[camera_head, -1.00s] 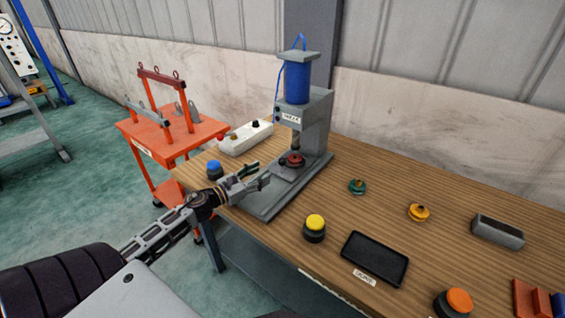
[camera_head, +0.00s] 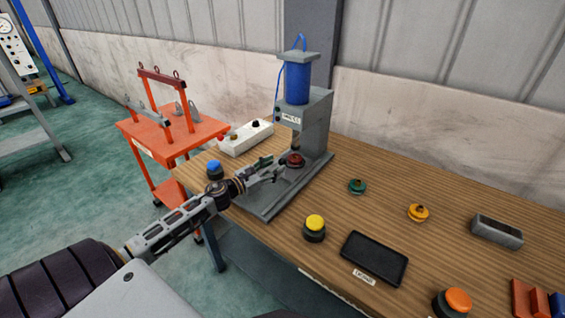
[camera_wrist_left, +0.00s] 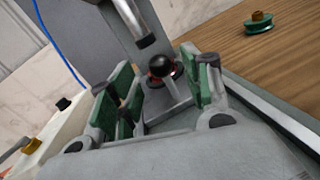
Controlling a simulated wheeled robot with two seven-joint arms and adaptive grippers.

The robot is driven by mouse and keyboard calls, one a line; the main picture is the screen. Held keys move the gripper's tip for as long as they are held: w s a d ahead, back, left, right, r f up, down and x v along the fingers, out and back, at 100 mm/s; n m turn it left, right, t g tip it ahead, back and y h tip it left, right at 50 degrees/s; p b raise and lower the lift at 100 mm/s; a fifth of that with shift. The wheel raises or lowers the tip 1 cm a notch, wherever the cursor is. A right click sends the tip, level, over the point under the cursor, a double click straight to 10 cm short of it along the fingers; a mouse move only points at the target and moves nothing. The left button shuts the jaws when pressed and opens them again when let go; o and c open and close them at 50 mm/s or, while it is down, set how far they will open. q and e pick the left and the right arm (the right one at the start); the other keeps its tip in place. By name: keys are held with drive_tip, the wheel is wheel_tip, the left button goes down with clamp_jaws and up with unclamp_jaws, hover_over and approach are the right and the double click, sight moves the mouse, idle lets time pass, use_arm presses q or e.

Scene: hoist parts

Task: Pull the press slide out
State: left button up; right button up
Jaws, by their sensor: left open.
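The press (camera_head: 316,122) stands on the wooden table, with a blue cylinder (camera_head: 297,82) on top and a grey base plate (camera_head: 262,207) reaching toward the table's front edge. The press slide (camera_head: 284,173) is low on the base, with a red round part (camera_head: 295,159) on it below the ram. In the left wrist view a black ball knob (camera_wrist_left: 161,66) shows on the slide (camera_wrist_left: 168,108). My left gripper (camera_head: 277,168) is open over the base, close to the slide. Its green-padded fingers (camera_wrist_left: 160,88) stand on either side of the knob, seemingly not closed on it. My right gripper is not seen.
A white control box (camera_head: 245,138) and a blue button (camera_head: 214,169) are left of the press. A yellow button (camera_head: 314,228), a black tray (camera_head: 375,258), a green part (camera_head: 357,186) and a yellow part (camera_head: 418,212) lie to the right. An orange cart (camera_head: 172,140) stands at left.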

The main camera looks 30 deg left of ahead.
sight(282, 161)
use_arm(q)
drive_tip(key=shift+x, duration=2.4)
clamp_jaws()
